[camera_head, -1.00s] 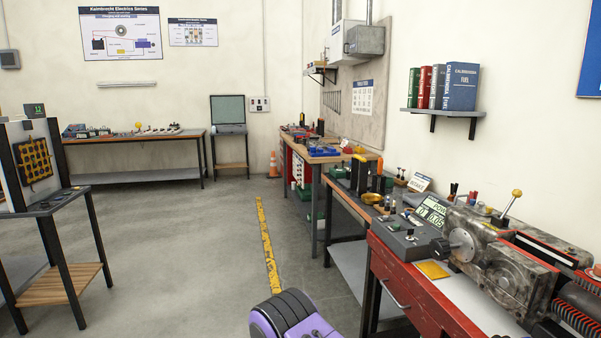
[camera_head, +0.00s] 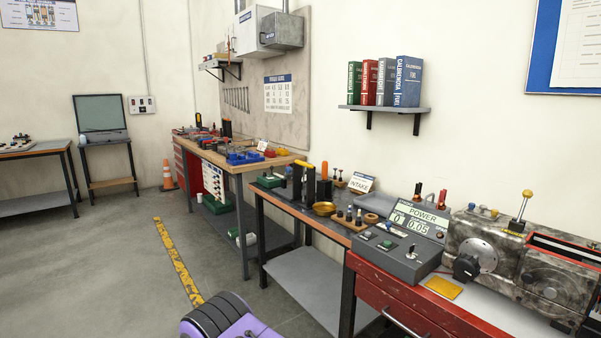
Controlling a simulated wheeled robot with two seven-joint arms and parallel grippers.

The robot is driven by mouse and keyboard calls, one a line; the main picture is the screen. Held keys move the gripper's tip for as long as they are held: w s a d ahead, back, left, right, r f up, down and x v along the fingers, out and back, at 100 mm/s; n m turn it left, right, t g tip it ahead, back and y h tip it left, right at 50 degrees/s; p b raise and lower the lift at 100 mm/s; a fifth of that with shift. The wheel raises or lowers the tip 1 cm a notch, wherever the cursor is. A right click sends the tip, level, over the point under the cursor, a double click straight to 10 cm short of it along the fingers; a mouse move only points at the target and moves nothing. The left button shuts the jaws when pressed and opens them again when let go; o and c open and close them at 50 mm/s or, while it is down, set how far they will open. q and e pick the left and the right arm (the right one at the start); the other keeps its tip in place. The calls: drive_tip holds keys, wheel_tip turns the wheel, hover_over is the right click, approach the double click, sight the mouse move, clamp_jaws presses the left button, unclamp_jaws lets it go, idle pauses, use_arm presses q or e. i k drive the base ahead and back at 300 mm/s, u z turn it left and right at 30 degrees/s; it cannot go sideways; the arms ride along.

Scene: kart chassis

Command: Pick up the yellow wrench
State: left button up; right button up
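I cannot make out a yellow wrench for certain. Neither of my grippers is in view, and no gripper is near these tools.
The middle workbench (camera_head: 283,205) also holds a brass-coloured bowl (camera_head: 324,209) and an INTAKE sign (camera_head: 361,182). A red bench (camera_head: 385,300) with a grey POWER console (camera_head: 405,243) stands at right. A wooden-topped bench (camera_head: 225,161) stands behind. The floor left of the yellow line (camera_head: 178,262) is clear.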

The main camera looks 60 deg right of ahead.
sight(304, 164)
drive_tip(key=z, duration=0.4)
drive_tip(key=i, duration=1.85)
drive_tip(key=z, duration=1.65)
drive_tip(key=i, duration=0.95)
drive_tip(key=z, duration=1.15)
